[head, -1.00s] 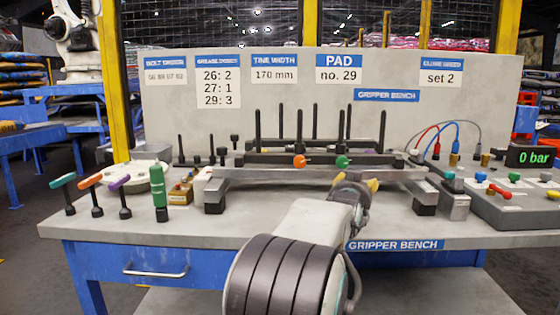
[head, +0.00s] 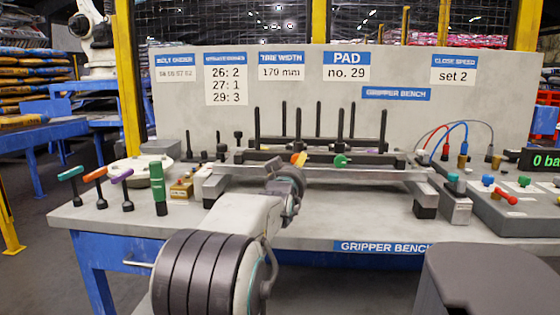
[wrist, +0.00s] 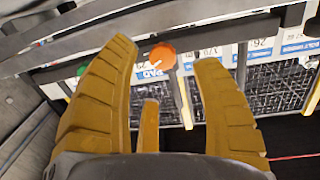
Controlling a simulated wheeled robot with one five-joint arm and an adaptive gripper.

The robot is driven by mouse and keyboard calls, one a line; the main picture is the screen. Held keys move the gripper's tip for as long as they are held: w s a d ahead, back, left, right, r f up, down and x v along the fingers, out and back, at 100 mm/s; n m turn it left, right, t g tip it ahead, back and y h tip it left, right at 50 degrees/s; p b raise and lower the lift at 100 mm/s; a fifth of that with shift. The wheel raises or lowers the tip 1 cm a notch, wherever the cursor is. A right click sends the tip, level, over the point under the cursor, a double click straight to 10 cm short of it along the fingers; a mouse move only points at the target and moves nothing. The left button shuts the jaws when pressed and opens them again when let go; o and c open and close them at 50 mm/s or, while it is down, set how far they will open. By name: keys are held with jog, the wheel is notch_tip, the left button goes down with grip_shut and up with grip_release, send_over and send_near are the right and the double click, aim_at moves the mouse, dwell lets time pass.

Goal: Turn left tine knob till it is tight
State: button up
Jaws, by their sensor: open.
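The left tine knob is the round orange knob (wrist: 163,56) with a pale pointer mark. In the wrist view, which looks upside down, it sits between and just beyond my fingertips. In the head view, my gripper (head: 298,161) is at the front of the tine frame (head: 260,156) and largely hides the orange knob. The green knob (head: 340,161) is to its right and also shows partly behind a finger in the wrist view (wrist: 82,70).
Upright black tines (head: 351,121) stand on the frame. Teal, orange and purple-handled tools and a green-handled tool (head: 158,183) stand at the bench's left. A control box with a red lever (head: 506,197) is at the right. The front bench top is mostly clear.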

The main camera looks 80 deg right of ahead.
jog(key=shift+d+r+n+p, duration=0.2)
jog(key=shift+d+n, duration=0.75)
jog(key=shift+d, duration=0.9)
jog(key=shift+d+r+n+p, duration=0.1)
jog(key=shift+d+r+n, duration=0.1)
jog(key=shift+d+n, duration=1.2)
jog(key=shift+d+m, duration=0.45)
jog(key=c, duration=1.2)
jog(key=shift+r+m+b, duration=0.15)
jog(key=shift+m+b, duration=0.2)
jog(key=shift+m, duration=2.55)
